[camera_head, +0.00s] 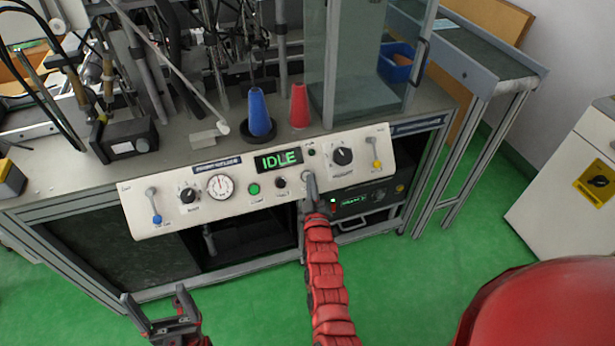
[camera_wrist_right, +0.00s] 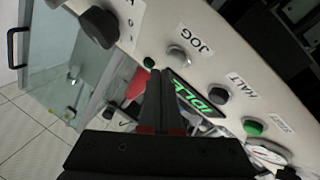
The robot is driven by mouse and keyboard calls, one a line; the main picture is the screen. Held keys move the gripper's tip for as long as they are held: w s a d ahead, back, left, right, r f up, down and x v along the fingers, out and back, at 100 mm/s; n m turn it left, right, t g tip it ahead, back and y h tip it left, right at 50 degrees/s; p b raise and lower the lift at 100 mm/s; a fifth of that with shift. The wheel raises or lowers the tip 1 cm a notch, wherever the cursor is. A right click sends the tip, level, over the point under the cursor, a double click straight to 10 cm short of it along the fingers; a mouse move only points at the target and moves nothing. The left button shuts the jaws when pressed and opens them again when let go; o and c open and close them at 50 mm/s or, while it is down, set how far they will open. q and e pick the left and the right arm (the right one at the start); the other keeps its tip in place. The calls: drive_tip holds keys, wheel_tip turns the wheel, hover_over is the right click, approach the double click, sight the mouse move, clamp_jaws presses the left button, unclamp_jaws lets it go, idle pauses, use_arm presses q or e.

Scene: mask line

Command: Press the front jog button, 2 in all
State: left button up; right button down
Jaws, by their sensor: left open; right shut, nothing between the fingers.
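The cream control panel (camera_head: 215,215) runs along the front of the machine, and its display (camera_head: 279,160) reads IDLE in green. In the right wrist view the jog button (camera_wrist_right: 179,55) is a round grey knob beside the JOG label (camera_wrist_right: 194,38). My left gripper (camera_head: 152,297) is open and empty, low over the green floor.
A black halt button (camera_head: 281,183) and a green button (camera_head: 254,189) sit left of the jog button. Blue (camera_head: 259,113) and red (camera_head: 299,105) cones stand behind the panel.

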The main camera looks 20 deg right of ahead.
drive_tip(key=shift+w+f+b, duration=0.2)
drive_tip(key=shift+w+b, duration=0.1)
drive_tip(key=shift+w+f+b, duration=0.25)
drive_tip(key=shift+f+b, duration=0.05)
drive_tip(key=shift+b, duration=0.15)
idle(0.7)
drive_tip(key=shift+s+r+p, duration=0.45)
drive_tip(key=shift+s+r, duration=0.05)
drive_tip(key=shift+s, duration=0.1)
idle(0.4)
drive_tip(key=s+r+p, duration=0.1)
drive_tip(key=s, duration=0.1)
drive_tip(key=s+r+p, duration=0.2)
drive_tip(key=shift+r, duration=0.1)
drive_tip(key=shift+r, duration=0.1)
idle(0.8)
